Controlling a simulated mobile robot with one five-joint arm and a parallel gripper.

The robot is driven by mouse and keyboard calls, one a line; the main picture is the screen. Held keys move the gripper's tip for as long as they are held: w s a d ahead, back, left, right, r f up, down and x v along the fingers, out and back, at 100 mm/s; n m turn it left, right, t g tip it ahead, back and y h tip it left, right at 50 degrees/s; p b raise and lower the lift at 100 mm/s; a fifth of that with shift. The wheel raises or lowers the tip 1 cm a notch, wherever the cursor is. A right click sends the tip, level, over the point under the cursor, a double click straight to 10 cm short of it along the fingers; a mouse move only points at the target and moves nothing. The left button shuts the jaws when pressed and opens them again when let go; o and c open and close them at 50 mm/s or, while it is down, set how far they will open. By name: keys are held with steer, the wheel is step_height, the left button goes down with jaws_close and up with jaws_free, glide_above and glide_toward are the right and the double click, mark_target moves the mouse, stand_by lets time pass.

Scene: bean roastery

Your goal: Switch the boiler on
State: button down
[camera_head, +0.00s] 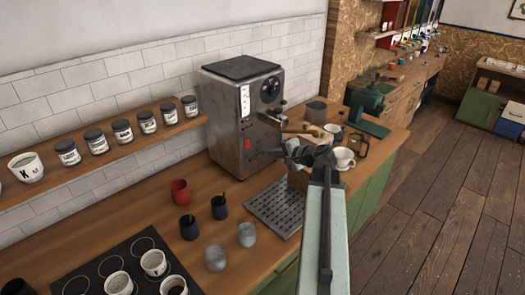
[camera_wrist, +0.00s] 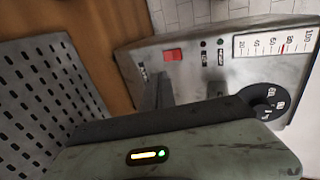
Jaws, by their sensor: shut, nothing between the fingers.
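The boiler is a worn steel machine (camera_head: 240,110) with a dark top, standing on the wooden counter against the tiled wall. Its red switch (camera_head: 248,143) is low on the front; in the wrist view the red rocker switch (camera_wrist: 172,55) sits on the panel beside two small indicator lights, a temperature scale (camera_wrist: 272,44) and a black dial (camera_wrist: 265,100). Whether the switch is pressed in, I cannot tell. My gripper (camera_head: 292,150) is in front of the machine, right of the switch in the head view. It is shut and empty; its fingers (camera_wrist: 160,88) appear apart from the switch.
A slotted drip tray (camera_head: 275,205) lies on the counter before the machine. Dark cups, a red cup (camera_head: 180,191) and grey cups stand left of it. White cups (camera_head: 343,157) and a green grinder (camera_head: 368,108) stand right. A shelf of jars (camera_head: 122,131) runs along the wall.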

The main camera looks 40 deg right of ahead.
steer(key=b, duration=0.4)
glide_toward(247, 145)
steer(key=w+f, duration=0.4)
steer(key=w, duration=0.1)
steer(key=shift+w+a+f, duration=0.15)
steer(key=shift+w+a, duration=0.1)
steer(key=shift+w, duration=0.1)
steer(key=shift+w+a+f, duration=0.15)
steer(key=shift+a, duration=0.1)
steer(key=shift+d, duration=0.25)
steer(key=shift+r+p, duration=0.85)
steer(key=shift+r, duration=0.15)
